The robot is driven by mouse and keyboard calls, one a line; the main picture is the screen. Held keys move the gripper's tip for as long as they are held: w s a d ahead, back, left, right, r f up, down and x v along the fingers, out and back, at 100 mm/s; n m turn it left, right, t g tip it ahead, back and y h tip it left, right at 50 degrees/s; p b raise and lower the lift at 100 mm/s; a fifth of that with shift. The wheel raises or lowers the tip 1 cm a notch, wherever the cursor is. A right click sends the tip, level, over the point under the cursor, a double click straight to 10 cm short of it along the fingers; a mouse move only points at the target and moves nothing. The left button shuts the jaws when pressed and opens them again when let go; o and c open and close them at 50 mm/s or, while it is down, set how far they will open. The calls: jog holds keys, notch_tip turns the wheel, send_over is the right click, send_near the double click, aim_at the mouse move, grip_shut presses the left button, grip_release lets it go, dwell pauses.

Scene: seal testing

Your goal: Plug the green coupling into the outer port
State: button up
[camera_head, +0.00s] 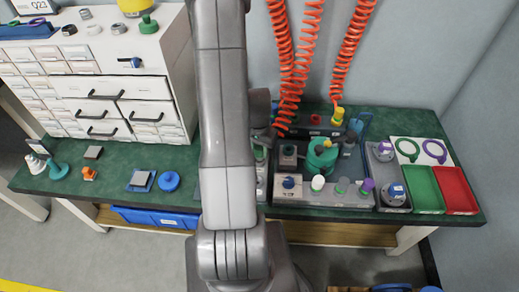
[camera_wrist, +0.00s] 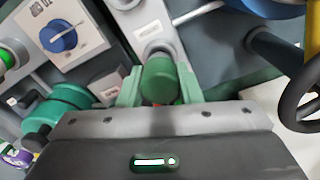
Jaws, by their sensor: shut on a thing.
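In the wrist view, my gripper (camera_wrist: 159,92) is shut on the green coupling (camera_wrist: 160,76), a short green cylinder between its two pale green fingers. The coupling's far end points at a grey block with a white label (camera_wrist: 155,18). A round grey part shows just beyond the coupling, and I cannot tell whether it is the outer port. I also cannot tell whether the coupling touches it or is apart from it.
A panel with a blue knob (camera_wrist: 60,40) and a teal cylinder (camera_wrist: 62,108) lie left of the gripper in the wrist view. A black ring (camera_wrist: 290,98) is at right. In the head view, orange coiled hoses (camera_head: 293,60) hang behind the bench; green (camera_head: 424,188) and red (camera_head: 457,188) trays stand right.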

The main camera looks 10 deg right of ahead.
jog(key=shift+f+b, duration=0.5)
jog(key=shift+f, duration=0.05)
jog(key=o, duration=1.1)
jog(key=shift+r, duration=0.15)
notch_tip(320, 180, up, 14)
jog(key=p, duration=0.1)
jog(key=shift+f, duration=0.2)
jog(key=shift+a+f, duration=0.1)
jog(key=shift+f, duration=0.05)
notch_tip(320, 180, down, 14)
jog(key=shift+r+b, duration=0.2)
jog(key=shift+b, duration=0.25)
jog(key=shift+r, duration=0.2)
